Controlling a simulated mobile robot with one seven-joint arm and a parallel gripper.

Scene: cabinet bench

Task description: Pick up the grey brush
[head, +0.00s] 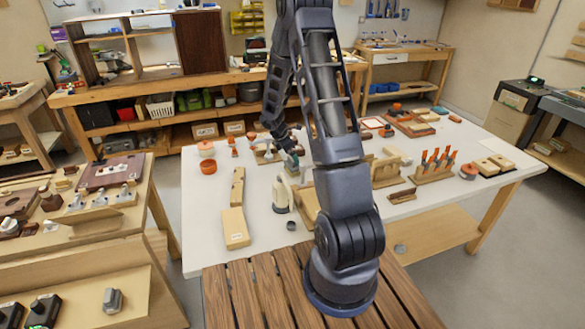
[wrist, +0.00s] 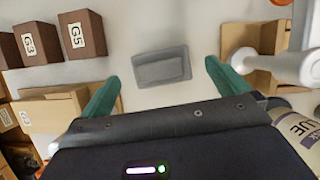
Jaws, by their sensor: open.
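A grey rectangular block with a paler raised border, which may be the grey brush (wrist: 161,68), lies on the white tabletop in the wrist view. I cannot make out bristles on it. My gripper (wrist: 161,78) is open, with one green finger to each side of the block and clear space between. The fingers do not touch it. In the head view my gripper (head: 291,157) is over the middle of the white table. I cannot pick out the block there; my arm and nearby items clutter that spot.
A glue bottle (wrist: 300,128) stands close at my gripper's lower right; it shows in the head view (head: 281,196). Brown blocks marked G3 (wrist: 37,44) and G5 (wrist: 82,34) stand at left. A white cylindrical thing (wrist: 280,65) is close to the right finger.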

